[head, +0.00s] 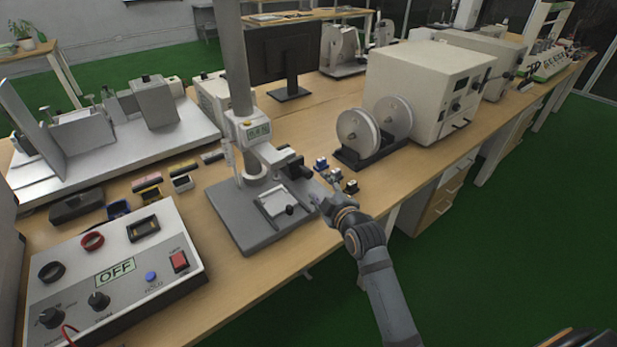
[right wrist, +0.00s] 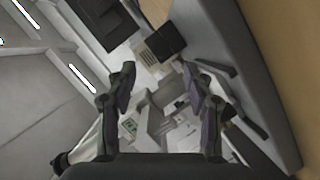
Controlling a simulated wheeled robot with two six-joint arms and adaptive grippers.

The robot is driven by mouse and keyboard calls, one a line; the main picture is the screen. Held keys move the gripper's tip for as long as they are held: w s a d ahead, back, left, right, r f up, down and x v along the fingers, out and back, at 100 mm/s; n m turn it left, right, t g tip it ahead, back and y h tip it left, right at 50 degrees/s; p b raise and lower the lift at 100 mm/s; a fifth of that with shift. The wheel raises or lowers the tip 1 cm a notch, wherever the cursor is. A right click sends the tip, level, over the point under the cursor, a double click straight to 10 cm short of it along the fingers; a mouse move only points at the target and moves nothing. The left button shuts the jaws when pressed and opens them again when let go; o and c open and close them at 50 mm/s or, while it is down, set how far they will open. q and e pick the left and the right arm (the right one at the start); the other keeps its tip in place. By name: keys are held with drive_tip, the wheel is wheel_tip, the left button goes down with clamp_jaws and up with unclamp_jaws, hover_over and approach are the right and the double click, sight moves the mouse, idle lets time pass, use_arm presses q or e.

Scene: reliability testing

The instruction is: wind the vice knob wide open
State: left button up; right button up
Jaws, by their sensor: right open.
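A small vice (head: 272,203) with pale jaws sits on the grey base plate of the column test stand. Its round black knob (head: 289,210) is at the vice's near right side, facing my right arm. My right gripper (head: 327,194) is just right of the stand's base, a short gap from the knob, and does not touch it. In the right wrist view, the right gripper's two fingers (right wrist: 159,76) are spread apart with nothing held between them. I cannot clearly pick out the knob in that view. My left gripper is not in view.
The stand's column (head: 233,60) rises behind the vice. A control box (head: 110,270) reading OFF stands to the left. Small coloured blocks (head: 321,163) and a twin-disc device (head: 360,140) lie behind my right gripper. The table's front edge runs beneath my right arm.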

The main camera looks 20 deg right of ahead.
sight(310, 175)
drive_tip(key=x, duration=1)
drive_tip(key=shift+b, duration=0.3)
clamp_jaws()
